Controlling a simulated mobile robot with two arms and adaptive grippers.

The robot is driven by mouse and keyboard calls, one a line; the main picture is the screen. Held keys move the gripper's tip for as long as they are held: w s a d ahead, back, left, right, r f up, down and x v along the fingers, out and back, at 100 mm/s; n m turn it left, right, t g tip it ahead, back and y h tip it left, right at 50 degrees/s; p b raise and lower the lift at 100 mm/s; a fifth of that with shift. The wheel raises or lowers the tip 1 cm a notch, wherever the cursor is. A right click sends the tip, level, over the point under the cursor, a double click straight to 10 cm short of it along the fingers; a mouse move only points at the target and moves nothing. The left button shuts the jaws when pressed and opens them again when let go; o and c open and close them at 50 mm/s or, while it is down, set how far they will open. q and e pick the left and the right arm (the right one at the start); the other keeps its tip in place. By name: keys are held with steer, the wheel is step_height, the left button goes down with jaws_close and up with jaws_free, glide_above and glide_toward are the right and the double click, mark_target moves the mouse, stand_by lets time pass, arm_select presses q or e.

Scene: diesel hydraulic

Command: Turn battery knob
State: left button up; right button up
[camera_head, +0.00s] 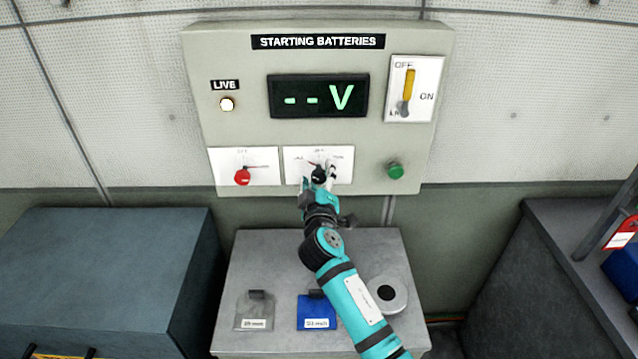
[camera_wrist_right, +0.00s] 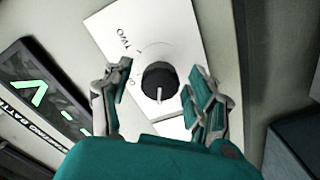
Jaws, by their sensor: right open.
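The "STARTING BATTERIES" panel (camera_head: 230,60) hangs on the wall. A black round knob (camera_wrist_right: 160,82) with a light pointer line sits on a white plate (camera_wrist_right: 150,32) marked "TWO" at its upper left. In the head view this plate (camera_head: 345,155) is at the panel's lower middle, and my gripper hides much of it. My right gripper (camera_head: 319,178) is at the plate. In the wrist view the right gripper (camera_wrist_right: 163,92) is open, with one finger on each side of the knob and visible gaps to it. My left gripper is not in view.
The panel also has a red knob (camera_head: 242,177), a green button (camera_head: 395,171), a lit LIVE lamp (camera_head: 227,104), a display (camera_head: 318,96) reading "-- V" and a yellow-handled switch (camera_head: 408,88). A grey cabinet (camera_head: 260,265) stands below, with a blue-grey box (camera_head: 100,270) to its left.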

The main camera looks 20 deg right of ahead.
steer(key=v, duration=1.2)
